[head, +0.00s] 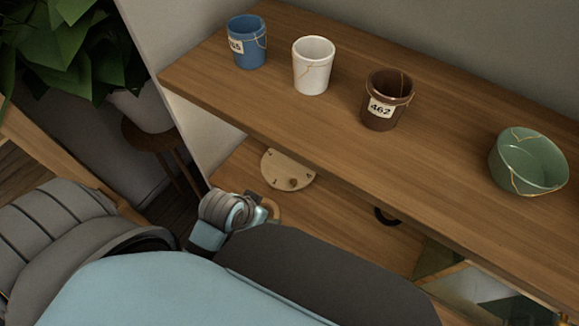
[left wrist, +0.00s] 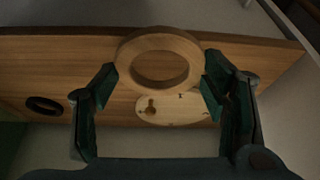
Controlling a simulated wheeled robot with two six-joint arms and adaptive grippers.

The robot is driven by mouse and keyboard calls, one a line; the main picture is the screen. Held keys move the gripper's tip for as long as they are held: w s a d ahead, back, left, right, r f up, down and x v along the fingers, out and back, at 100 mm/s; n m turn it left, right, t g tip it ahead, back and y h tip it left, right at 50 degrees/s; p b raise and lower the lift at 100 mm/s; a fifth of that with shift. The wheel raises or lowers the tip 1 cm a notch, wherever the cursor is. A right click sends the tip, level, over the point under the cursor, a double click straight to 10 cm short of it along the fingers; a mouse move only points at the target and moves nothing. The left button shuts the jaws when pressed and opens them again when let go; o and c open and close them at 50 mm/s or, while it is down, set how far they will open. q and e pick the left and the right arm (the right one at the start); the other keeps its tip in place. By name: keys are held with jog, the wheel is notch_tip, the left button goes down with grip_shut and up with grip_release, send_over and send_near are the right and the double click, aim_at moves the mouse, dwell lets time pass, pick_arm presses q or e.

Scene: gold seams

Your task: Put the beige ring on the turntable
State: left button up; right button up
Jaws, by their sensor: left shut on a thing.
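The beige ring (left wrist: 124,58) is held between the two fingers of my left gripper (left wrist: 160,82) in the left wrist view, above the wooden surface. In the head view only a small part of the ring (head: 274,209) shows beside the gripper; my arm hides the rest. The pale round turntable (head: 274,163) lies on the lower shelf, beyond the gripper, with small dark marks and a knob-like part. It also shows in the left wrist view (left wrist: 184,114), partly behind the ring, apart from it as far as I can tell. My right gripper is not in view.
A dark ring (head: 386,217) lies on the lower shelf to the right. The upper shelf (head: 250,100) overhangs it and carries a blue cup (head: 247,50), a white cup (head: 312,73), a brown cup (head: 387,105) and a green bowl (head: 525,165).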

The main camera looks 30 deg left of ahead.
pick_arm(q)
jog(key=w+d+r+m+g+h+b, duration=0.2)
jog(key=w+d+r+m+h, duration=0.15)
jog(key=d+m, duration=0.5)
jog(key=m+b, duration=0.1)
jog(key=b, duration=0.1)
send_over(289, 161)
jog(key=s, duration=0.2)
jog(key=f, duration=0.2)
jog(key=f+b, duration=0.1)
jog(key=a+f, duration=0.1)
jog(key=f, duration=0.1)
jog(key=shift+w+f+b, duration=0.35)
jog(key=shift+w+b, duration=0.05)
jog(key=shift+w+a+f, duration=0.1)
jog(key=shift+w+f, duration=0.1)
jog(key=shift+f, duration=0.05)
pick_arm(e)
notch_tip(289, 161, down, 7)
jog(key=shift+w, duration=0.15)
pick_arm(q)
jog(key=o, duration=1)
jog(key=shift+r, duration=0.1)
